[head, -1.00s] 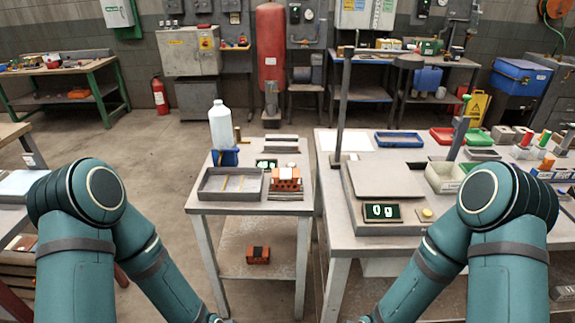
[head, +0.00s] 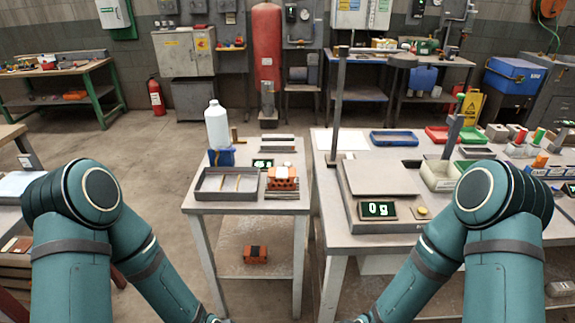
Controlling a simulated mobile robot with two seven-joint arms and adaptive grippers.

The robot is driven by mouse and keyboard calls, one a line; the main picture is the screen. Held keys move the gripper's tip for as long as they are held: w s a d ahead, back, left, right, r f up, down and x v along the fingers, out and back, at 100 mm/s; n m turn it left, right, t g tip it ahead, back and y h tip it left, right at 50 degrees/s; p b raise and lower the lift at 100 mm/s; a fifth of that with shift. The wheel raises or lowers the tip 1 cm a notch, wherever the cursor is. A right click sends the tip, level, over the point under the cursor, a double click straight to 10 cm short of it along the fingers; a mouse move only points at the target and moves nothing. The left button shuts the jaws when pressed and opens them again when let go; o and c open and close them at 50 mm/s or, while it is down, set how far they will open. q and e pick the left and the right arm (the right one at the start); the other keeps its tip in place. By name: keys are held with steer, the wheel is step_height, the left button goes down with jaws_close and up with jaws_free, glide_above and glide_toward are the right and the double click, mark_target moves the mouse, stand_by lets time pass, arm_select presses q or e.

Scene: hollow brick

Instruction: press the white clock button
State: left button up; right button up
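A small dark display with green digits (head: 262,163) sits at the back of the small middle table (head: 203,204); it looks like the clock. A small pale spot (head: 287,164) just right of it may be its white button, but it is partly hidden behind the orange hollow brick (head: 283,178) and too small to be sure. My two arms reach down and inward to the bottom edge of the head view. Both grippers are out of the picture, so their fingers are hidden.
The small table also holds a grey tray (head: 226,196), a blue container (head: 222,157) and a white bottle (head: 217,125). On the right table stands a scale reading 0 g (head: 378,209), with a yellow button (head: 421,212), and an upright post (head: 338,105). A floor gap separates the tables.

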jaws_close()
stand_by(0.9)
